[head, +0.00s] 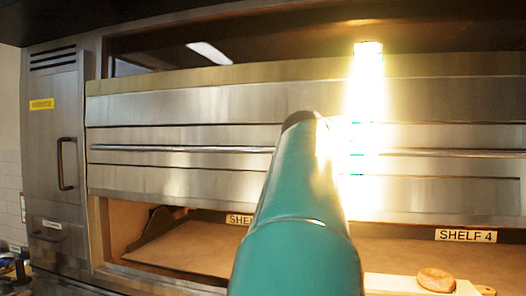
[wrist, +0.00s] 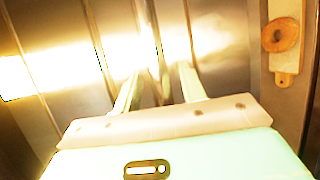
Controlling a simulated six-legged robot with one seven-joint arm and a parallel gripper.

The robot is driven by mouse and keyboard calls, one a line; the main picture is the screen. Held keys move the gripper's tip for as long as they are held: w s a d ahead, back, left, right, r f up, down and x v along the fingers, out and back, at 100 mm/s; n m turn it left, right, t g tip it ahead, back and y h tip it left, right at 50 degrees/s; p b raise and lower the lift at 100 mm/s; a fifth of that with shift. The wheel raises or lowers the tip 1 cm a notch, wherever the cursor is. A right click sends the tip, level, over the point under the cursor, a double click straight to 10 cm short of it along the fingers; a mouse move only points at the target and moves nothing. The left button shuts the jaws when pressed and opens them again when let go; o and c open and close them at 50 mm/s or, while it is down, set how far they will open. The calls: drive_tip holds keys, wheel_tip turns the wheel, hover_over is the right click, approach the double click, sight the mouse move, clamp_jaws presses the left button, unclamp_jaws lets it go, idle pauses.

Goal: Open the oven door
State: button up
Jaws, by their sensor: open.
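The steel oven door (head: 180,108) spans the head view as a wide, upright panel and looks closed. Its long horizontal handle bar (head: 200,149) runs across the middle. My teal arm reaches up to the door and hides part of the bar; my gripper is hidden there behind arm and glare. In the wrist view my gripper (wrist: 158,72) has two pale fingers spread apart, with nothing held. The handle bar (wrist: 147,28) runs down the picture and passes between the fingers. Whether either finger touches it I cannot tell.
A shelf opening with brown boards (head: 190,250) lies below the door, with a "SHELF 4" label (head: 466,235). A bagel (head: 436,280) sits on a pale board (head: 390,284) at lower right. A tall cabinet (head: 52,130) with a handle stands left. Bright glare covers the right-centre.

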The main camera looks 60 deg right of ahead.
drive_tip(key=shift+d, duration=0.1)
clamp_jaws()
approach(356, 116)
drive_tip(key=x, duration=0.4)
drive_tip(key=shift+s+d, duration=0.15)
drive_tip(key=shift+d, duration=0.2)
unclamp_jaws()
